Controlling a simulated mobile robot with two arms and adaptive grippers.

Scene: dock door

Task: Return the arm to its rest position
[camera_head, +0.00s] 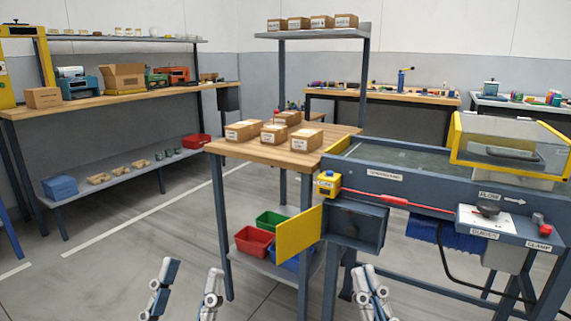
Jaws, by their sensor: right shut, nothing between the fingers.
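My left gripper (190,280) is at the bottom edge of the head view, left of centre. Its two fingers stand wide apart with only floor showing between them. My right gripper (369,282) is at the bottom edge, right of centre. Its fingers are together and hold nothing. It appears in front of the legs of the blue machine bench (400,195); I cannot tell the gap between them. The rest of both arms is below the picture.
A yellow door (299,234) stands open on a dark blue box (354,227) under the bench. A wooden table (250,151) with cardboard boxes stands left of it, red (252,241) and green (270,221) bins below. Open floor (120,255) lies at left.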

